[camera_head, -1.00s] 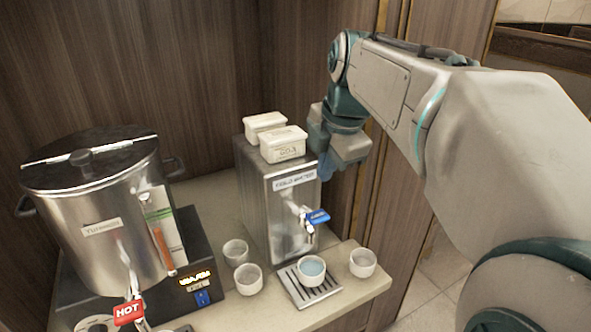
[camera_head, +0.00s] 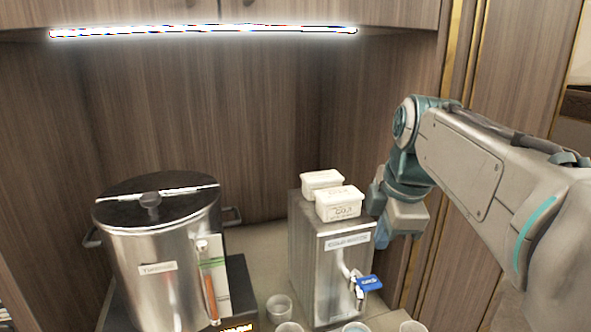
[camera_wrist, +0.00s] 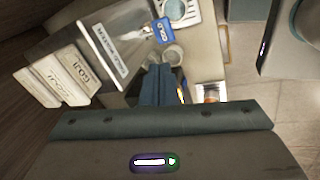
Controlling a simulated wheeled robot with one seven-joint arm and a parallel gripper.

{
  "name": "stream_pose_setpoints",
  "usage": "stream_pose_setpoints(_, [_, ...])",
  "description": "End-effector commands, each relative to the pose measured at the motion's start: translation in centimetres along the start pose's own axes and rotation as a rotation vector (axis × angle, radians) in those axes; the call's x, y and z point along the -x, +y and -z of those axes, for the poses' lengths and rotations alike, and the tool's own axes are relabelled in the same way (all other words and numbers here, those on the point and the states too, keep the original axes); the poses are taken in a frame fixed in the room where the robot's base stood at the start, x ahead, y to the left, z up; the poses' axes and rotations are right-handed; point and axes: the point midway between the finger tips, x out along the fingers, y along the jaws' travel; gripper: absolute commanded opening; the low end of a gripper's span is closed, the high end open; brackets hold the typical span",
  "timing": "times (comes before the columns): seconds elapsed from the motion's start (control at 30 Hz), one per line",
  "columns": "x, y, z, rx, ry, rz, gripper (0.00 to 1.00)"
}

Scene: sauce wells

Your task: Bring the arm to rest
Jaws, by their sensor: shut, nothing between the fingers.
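My gripper (camera_head: 392,248) hangs pointing down at the right side of the steel cold-water dispenser (camera_head: 305,262) in the head view. In the wrist view its two blue fingers (camera_wrist: 159,72) are together with nothing held between them. The gripper appears close to the dispenser; I cannot tell the exact gap. My arm reaches in from the right, bent at the elbow. The dispenser has a blue tap lever (camera_head: 369,283), which also shows in the wrist view (camera_wrist: 162,30). A pale cup (camera_wrist: 173,55) lies just beyond the fingertips in the wrist view.
Two white goji boxes (camera_head: 339,204) sit on the dispenser. A large steel urn (camera_head: 160,275) stands at the left. Several cups, including a clear one (camera_head: 279,308), stand along the counter's front, partly cut off. A wooden panel (camera_head: 520,115) rises behind my arm.

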Motion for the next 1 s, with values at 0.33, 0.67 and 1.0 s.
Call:
stream_pose_setpoints(0.33, [-5.6, -6.3, 1.1, -0.639, -0.026, 0.000, 0.00])
stream_pose_setpoints(0.67, [-10.8, -12.7, 1.5, -1.223, -0.049, -0.020, 0.00])
stream_pose_setpoints(1.0, [-13.1, -15.7, 1.5, -1.502, -0.054, -0.038, 0.00])
